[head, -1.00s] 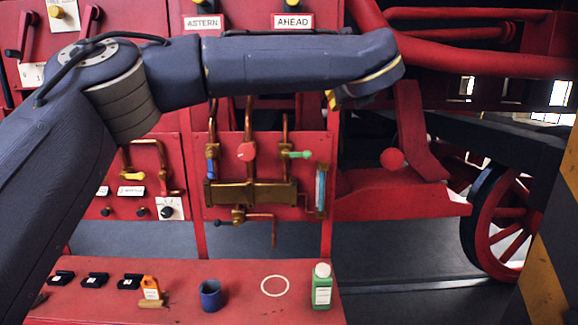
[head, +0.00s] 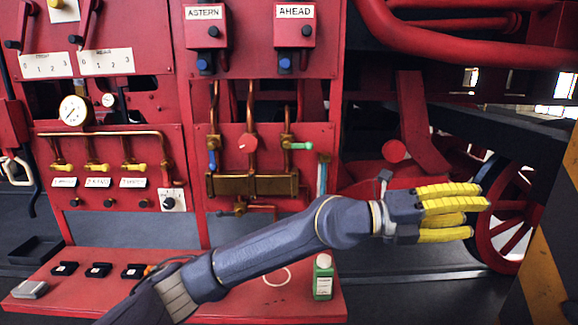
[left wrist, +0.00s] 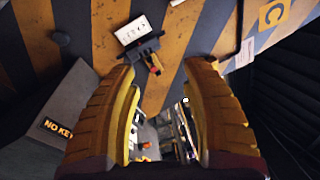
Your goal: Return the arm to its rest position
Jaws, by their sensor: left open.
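My left gripper (head: 455,212) has yellow ribbed fingers and points to the right in the head view, in front of the red spoked wheel. Its fingers stand apart with nothing between them. In the left wrist view the two yellow fingers (left wrist: 165,110) are spread, with a striped yellow and black panel (left wrist: 190,40) beyond them. My left arm (head: 270,245) runs low across the front of the red bench and hides part of its top. My right gripper is in neither view.
The red bench (head: 100,290) carries several black blocks at left and a green bottle (head: 323,278) at right, close to my arm. A white ring (head: 277,276) is partly hidden. A red panel with brass pipes (head: 250,186) stands behind. A striped post (head: 548,270) edges the right.

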